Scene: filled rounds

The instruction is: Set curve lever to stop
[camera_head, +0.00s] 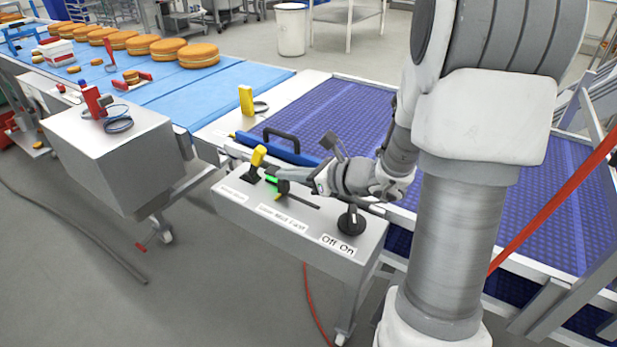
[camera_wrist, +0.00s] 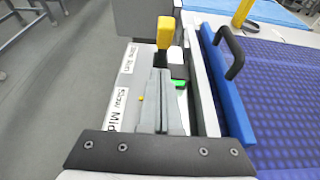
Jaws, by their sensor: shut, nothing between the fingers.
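The control box (camera_head: 235,207) carries a lever with a yellow handle (camera_head: 258,156) at its left end, by a label that seems to end in "Run". In the wrist view the yellow handle (camera_wrist: 166,32) stands upright just beyond my fingertips. My gripper (camera_head: 279,183) is shut and empty, low over the box, to the right of the lever. In the wrist view its fingers (camera_wrist: 160,75) point at the lever's base, which they partly hide. I cannot tell whether they touch it. A green part (camera_wrist: 180,84) shows beside the fingers.
A "Slow Mid Fast" label (camera_head: 283,218) and a black "Off On" knob (camera_head: 351,222) are on the same box. A blue bar with a black handle (camera_head: 282,137) runs close behind it. The purple conveyor belt (camera_head: 330,108) lies beyond.

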